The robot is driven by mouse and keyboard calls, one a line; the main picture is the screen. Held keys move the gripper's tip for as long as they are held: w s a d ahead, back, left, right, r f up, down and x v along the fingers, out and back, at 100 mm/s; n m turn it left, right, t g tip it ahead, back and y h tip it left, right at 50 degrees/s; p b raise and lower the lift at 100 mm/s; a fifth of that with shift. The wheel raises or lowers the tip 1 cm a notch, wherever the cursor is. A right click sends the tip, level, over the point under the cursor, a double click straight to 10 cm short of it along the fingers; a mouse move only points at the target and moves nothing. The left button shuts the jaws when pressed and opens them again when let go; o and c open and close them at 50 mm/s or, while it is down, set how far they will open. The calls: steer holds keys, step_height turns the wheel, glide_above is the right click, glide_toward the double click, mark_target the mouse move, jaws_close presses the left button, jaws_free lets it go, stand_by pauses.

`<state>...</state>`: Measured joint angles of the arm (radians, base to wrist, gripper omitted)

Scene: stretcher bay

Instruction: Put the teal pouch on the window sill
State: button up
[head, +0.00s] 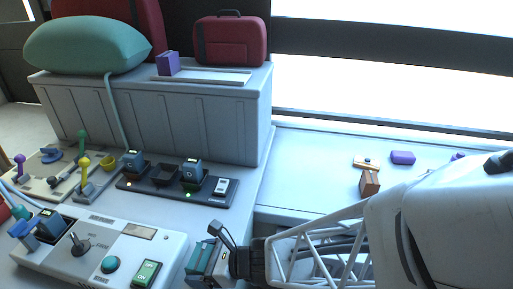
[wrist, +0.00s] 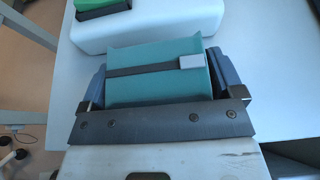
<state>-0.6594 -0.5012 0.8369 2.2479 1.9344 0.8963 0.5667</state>
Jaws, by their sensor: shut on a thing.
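The teal pouch (wrist: 160,75), with a dark strap and a grey buckle, sits between the fingers of my gripper (wrist: 165,88) in the wrist view. The gripper is shut on its two sides. In the head view the pouch (head: 200,262) and my gripper (head: 214,258) are at the bottom centre, just right of the white control box. The gripper partly hides the pouch there. I cannot tell whether the pouch touches the surface below. The window sill (head: 310,185) is the pale ledge under the bright window, to the right and farther back.
On the sill stand a brown box (head: 369,183), a small orange-brown thing (head: 366,162) and a purple thing (head: 402,158). Its left front part is clear. The control box (head: 95,255) and a dark charger strip (head: 210,197) lie left. A ribbed grey cabinet (head: 160,115) stands behind.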

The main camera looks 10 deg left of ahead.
mark_target(198, 255)
steer(key=shift+r, duration=0.45)
step_height(198, 255, up, 2)
steer(key=shift+r, duration=0.1)
steer(key=s+d+r, duration=0.1)
steer(key=s+d, duration=0.9)
steer(key=d, duration=0.2)
steer(key=shift+d, duration=0.2)
steer(key=shift+w+r, duration=0.1)
stand_by(0.4)
